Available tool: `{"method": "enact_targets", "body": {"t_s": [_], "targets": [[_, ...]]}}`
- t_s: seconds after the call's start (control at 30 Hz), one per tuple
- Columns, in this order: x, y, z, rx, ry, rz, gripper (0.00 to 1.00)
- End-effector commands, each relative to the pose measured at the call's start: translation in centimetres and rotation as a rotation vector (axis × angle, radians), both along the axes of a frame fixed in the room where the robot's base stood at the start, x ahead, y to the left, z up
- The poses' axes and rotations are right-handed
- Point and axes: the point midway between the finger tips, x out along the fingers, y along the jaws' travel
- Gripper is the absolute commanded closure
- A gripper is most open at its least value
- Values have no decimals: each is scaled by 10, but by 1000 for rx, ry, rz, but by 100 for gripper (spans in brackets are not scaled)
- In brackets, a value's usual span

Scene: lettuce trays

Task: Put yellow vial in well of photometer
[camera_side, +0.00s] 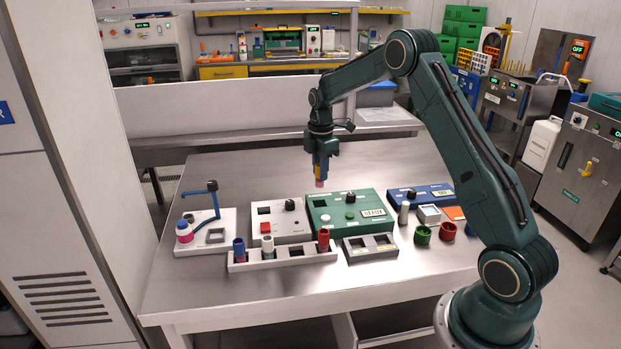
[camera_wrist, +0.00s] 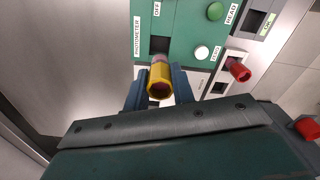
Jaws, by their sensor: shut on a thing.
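My gripper (camera_side: 320,172) is shut on a yellow vial (camera_wrist: 159,82), which it holds above the table. In the side view the vial (camera_side: 320,181) hangs below the fingers with a pinkish lower end. The photometer (camera_side: 336,220) is the green box with a labelled top in the middle of the table. Its dark square well (camera_wrist: 160,45) lies just beyond the vial in the wrist view, partly covered by it. In the side view the vial is clearly above the photometer's top. The gripper (camera_wrist: 158,90) also shows in the wrist view, its fingers on both sides of the vial.
A white rack (camera_side: 283,261) holding blue, grey and red vials stands in front of the photometer. A white box (camera_side: 292,228) is to its left, a blue box (camera_side: 440,197) to its right. A stand with a blue arm (camera_side: 213,190) is at far left. The back of the table is clear.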

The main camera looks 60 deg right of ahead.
Motion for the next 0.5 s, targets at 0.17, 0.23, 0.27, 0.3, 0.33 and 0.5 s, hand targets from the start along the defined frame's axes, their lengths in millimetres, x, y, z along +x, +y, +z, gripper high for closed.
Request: {"method": "enact_targets", "body": {"t_s": [0.17,0.23,0.27,0.3,0.33,0.5], "targets": [[0,-2,-2,0,0,-5,97],[0,-2,-2,0,0,-5,97],[0,-2,-2,0,0,-4,97],[0,-2,-3,0,0,-4,97],[0,-2,-4,0,1,-4,97],[0,-2,-10,0,1,-3,97]]}}
